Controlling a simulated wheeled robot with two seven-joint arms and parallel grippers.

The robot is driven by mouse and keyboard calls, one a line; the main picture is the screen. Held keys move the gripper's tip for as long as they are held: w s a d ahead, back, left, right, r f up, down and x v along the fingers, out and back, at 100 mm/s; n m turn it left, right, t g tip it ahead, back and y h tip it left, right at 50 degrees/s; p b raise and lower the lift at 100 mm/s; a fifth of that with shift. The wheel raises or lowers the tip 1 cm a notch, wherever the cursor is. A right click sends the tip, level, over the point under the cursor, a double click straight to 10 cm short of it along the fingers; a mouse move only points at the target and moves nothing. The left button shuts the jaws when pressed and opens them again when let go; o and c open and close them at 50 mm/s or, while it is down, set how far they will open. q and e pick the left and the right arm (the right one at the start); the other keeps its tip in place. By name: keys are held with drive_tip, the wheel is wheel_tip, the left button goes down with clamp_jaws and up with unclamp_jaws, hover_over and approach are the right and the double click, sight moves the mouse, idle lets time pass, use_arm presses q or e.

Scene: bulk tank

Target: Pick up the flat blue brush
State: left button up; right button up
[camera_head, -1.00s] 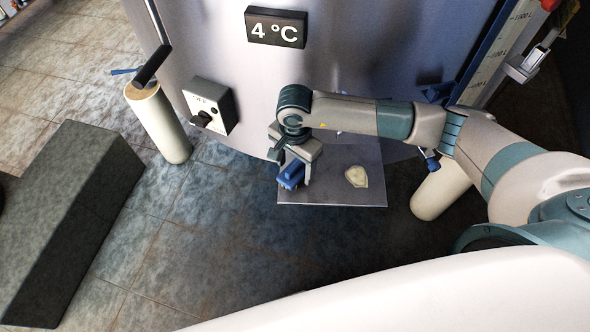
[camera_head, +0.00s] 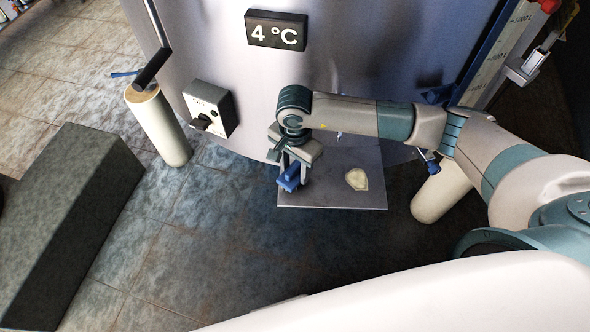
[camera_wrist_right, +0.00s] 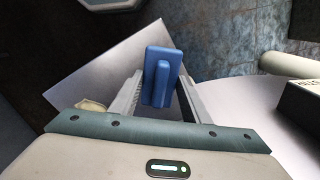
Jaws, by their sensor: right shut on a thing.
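The flat blue brush (camera_head: 289,177) is at the left part of a grey metal shelf (camera_head: 330,200) on the front of the tank. My right gripper (camera_head: 291,170) points down over it and is shut on it. In the right wrist view the blue brush (camera_wrist_right: 161,76) sits between the two fingers of the right gripper (camera_wrist_right: 157,98), with its raised handle ridge toward the camera. Whether the brush touches the shelf is hard to tell. My left gripper is not in view.
A pale yellowish lump (camera_head: 357,179) lies on the shelf right of the brush. The steel tank (camera_head: 370,55) with a 4 °C display (camera_head: 276,31) rises behind. A switch box (camera_head: 210,108) and a cream post (camera_head: 160,125) stand left. A dark block (camera_head: 75,215) is on the floor.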

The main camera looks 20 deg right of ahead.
drive_tip(key=shift+r, duration=0.3)
wheel_tip(320, 180, up, 2)
drive_tip(key=shift+w+r+b, duration=0.1)
drive_tip(key=shift+b, duration=0.8)
use_arm(q)
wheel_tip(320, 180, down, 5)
drive_tip(key=b, duration=0.3)
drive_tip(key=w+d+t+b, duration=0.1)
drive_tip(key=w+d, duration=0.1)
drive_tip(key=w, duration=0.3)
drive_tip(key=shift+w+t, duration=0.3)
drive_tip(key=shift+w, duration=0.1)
use_arm(e)
drive_tip(key=s+d+r, duration=0.7)
drive_tip(key=s+d, duration=0.1)
drive_tip(key=shift+s+r, duration=0.35)
drive_tip(key=shift+s, duration=0.05)
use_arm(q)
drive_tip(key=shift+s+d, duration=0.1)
use_arm(e)
drive_tip(key=shift+s, duration=0.1)
